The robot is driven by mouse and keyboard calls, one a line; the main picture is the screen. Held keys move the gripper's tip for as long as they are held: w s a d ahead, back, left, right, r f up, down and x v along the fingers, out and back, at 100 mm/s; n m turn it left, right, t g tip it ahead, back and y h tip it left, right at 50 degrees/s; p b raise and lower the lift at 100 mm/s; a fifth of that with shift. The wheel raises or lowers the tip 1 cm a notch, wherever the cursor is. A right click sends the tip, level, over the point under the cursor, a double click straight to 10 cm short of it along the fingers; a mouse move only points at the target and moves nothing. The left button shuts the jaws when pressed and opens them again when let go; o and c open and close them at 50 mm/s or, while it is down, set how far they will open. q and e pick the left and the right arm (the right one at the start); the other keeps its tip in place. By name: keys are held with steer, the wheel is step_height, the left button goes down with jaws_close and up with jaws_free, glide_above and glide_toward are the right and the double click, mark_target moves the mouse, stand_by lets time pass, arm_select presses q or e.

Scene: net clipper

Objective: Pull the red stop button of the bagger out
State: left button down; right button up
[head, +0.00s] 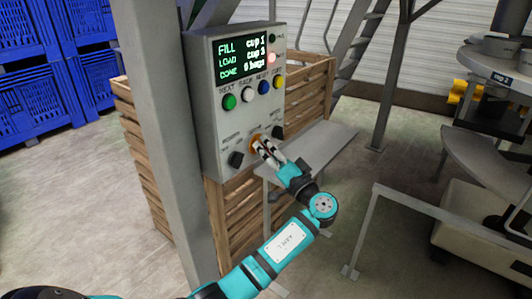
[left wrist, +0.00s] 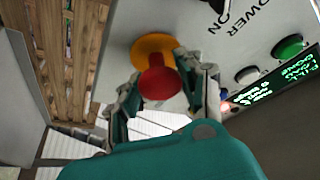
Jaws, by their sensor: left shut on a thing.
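The red stop button (left wrist: 160,82) is a red mushroom head on a yellow-orange collar (left wrist: 154,47) in the left wrist view. It sits on the grey control panel of the bagger (head: 208,105). In the head view the yellow collar (head: 256,141) shows low on the panel, and the gripper hides the red head. My left gripper (head: 264,149) is at the button, with its fingers on both sides of the red head, shut on it; they also show in the left wrist view (left wrist: 163,92). My right gripper is not in view.
Black knobs (head: 236,159) flank the stop button. Coloured push buttons (head: 248,93) and a lit display (head: 243,56) are above it. A grey metal shelf (head: 315,150) juts out at the right, wooden crates (head: 145,165) stand behind, and a grey post (head: 165,130) stands left.

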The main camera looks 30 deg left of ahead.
arm_select(q)
steer(key=c, duration=1.3)
jaws_free()
steer(key=shift+d+f, duration=0.1)
steer(key=o, duration=0.6)
steer(key=shift+d, duration=0.25)
steer(key=shift+c, duration=0.2)
steer(key=shift+a, duration=0.1)
steer(key=v, duration=1.2)
